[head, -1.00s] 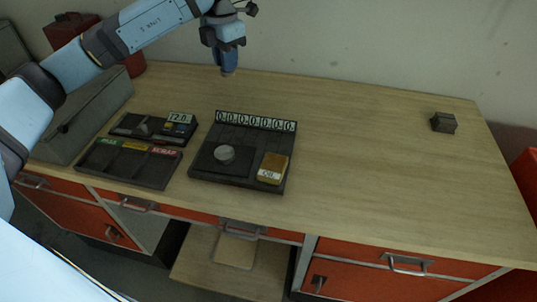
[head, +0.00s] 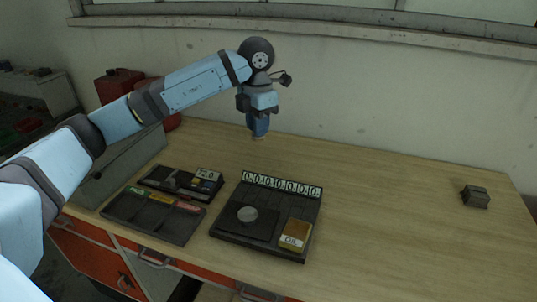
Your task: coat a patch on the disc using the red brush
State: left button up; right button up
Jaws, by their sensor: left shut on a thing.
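A small grey disc (head: 247,214) lies on the dark square plate of a black tray (head: 262,248) in the middle of the table. My left gripper (head: 258,113) is above the back of the table, behind the tray. It is shut on a blue piece (head: 260,127) with a pale lower tip, pointing down. I cannot tell from its colour whether this is the brush. No red brush can be made out. My right gripper is not in view.
A yellow block labelled OIL (head: 294,236) sits on the tray. A compartment tray (head: 150,221) and a gauge box (head: 205,180) lie to its left. A small dark box (head: 475,196) is far right. Red cans (head: 118,85) stand back left. The table's right half is mostly clear.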

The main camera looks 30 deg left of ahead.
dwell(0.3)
pick_arm(q)
jog(key=s+d+f+p, duration=0.2)
jog(key=d+f, duration=0.2)
jog(key=d, duration=0.1)
jog(key=s+d+f+p, duration=0.2)
jog(key=d+f, duration=0.2)
jog(key=d, duration=0.1)
jog(key=s+d+f+p, duration=0.2)
jog(key=d+f, duration=0.2)
jog(key=d, duration=0.1)
jog(key=shift+s+d+f+p, duration=0.15)
jog(key=shift+d+f+p, duration=0.05)
jog(key=shift+f+p, duration=0.15)
notch_tip(320, 180, down, 3)
jog(key=shift+f+b, duration=0.2)
jog(key=shift+b, duration=0.75)
jog(key=shift+f, duration=0.4)
jog(key=shift+f+b, duration=0.4)
jog(key=shift+b, duration=0.1)
jog(key=shift+f, duration=0.15)
dwell(0.4)
